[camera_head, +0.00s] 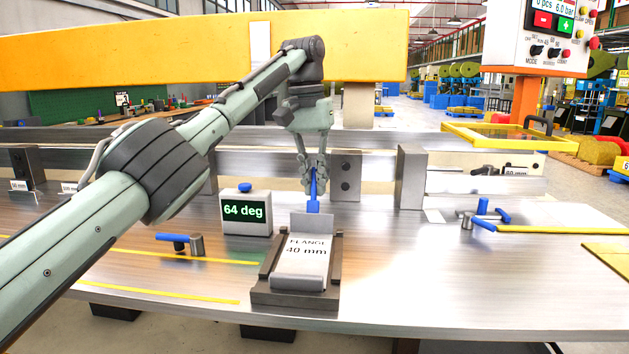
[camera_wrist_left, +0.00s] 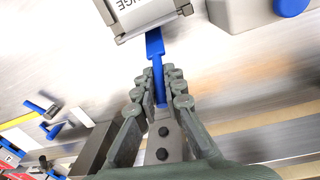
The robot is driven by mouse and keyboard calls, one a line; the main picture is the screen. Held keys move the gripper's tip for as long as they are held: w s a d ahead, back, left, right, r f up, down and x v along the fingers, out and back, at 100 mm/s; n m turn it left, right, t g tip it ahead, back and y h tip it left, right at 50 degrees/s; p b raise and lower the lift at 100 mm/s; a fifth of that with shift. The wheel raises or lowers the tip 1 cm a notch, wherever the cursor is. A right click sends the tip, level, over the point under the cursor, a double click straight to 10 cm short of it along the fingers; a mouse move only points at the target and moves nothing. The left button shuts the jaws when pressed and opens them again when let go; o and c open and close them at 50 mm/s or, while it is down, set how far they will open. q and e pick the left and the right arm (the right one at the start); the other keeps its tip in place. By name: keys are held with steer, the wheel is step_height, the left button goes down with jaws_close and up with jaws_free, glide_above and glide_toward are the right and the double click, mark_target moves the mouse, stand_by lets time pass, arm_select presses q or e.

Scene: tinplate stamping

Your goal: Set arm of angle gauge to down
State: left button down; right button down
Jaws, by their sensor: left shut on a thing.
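The angle gauge's arm is a blue bar (camera_head: 313,196) standing up behind the bent metal flange piece marked "FLANGE 40 mm" (camera_head: 301,262). The flange piece sits in a dark holder (camera_head: 265,297). A grey display box (camera_head: 245,224) left of it reads "64 deg" and has a blue button on top. My left gripper (camera_head: 314,180) is shut on the blue arm from above and behind. The left wrist view shows the fingers (camera_wrist_left: 160,90) on both sides of the blue arm (camera_wrist_left: 155,45). My right gripper is not in view.
A blue-handled clamp (camera_head: 176,241) lies on the metal table at left, another (camera_head: 484,214) at right. Upright metal blocks (camera_head: 410,178) and a rail stand behind the gauge. A control panel (camera_head: 541,36) stands at back right. The table front right is clear.

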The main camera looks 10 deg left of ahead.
arm_select(q)
steer(key=c, duration=1.8)
jaws_free()
steer(key=shift+r, duration=0.25)
steer(key=shift+o, duration=1)
steer(key=shift+f, duration=0.15)
steer(key=shift+a, duration=0.1)
